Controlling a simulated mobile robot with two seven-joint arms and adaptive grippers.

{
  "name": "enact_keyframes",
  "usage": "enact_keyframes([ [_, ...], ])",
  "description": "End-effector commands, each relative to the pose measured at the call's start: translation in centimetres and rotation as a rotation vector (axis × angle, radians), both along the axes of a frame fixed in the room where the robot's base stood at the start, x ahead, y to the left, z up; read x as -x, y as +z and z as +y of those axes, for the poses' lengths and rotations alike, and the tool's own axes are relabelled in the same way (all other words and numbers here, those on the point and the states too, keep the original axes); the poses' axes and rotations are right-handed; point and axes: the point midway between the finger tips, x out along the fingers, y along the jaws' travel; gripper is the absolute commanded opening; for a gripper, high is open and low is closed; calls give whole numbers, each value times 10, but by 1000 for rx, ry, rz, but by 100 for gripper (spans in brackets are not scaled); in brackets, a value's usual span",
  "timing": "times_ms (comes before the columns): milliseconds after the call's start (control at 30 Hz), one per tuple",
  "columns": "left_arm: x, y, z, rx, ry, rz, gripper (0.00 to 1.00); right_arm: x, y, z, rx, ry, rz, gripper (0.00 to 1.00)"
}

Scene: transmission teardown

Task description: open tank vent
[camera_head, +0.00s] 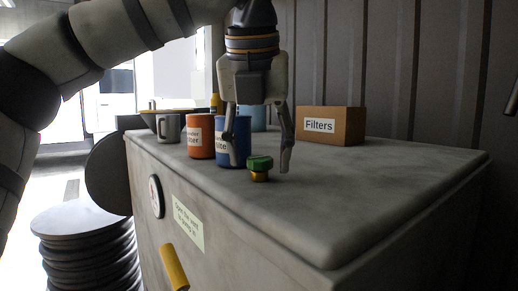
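The tank (400,180) is a large grey box with a flat top that fills the middle and right of the view. A green cap on a brass base, the vent (260,168), stands on the tank top near its front edge. My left gripper (259,158) points down from above with its two fingers apart. One fingertip shows left of the green cap and the other right of it, with nothing held between them. I cannot tell whether the fingers touch the cap. My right gripper is not in view.
Behind the vent stand a blue can (236,148), an orange can (201,137) and a grey mug (168,128). A box labelled Filters (331,125) sits farther back. A yellow handle (174,267) and a note (188,222) are on the tank's front. The right of the top is clear.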

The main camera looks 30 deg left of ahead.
Motion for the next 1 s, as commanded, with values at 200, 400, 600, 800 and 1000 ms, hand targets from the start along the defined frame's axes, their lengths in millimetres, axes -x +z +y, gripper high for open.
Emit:
enact_keyframes([
  [200, 5, 16, -3, 1, 0, -5, 52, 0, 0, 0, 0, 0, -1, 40],
  [400, 24, 66, -12, 1, 2, -6, 52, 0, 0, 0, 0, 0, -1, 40],
  [600, 38, 102, -17, -2, 3, 0, 52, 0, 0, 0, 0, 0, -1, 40],
  [800, 42, 112, -18, 0, 0, 0, 52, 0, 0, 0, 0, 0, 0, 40],
  [1000, 42, 111, -18, 0, 0, 0, 52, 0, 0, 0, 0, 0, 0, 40],
])
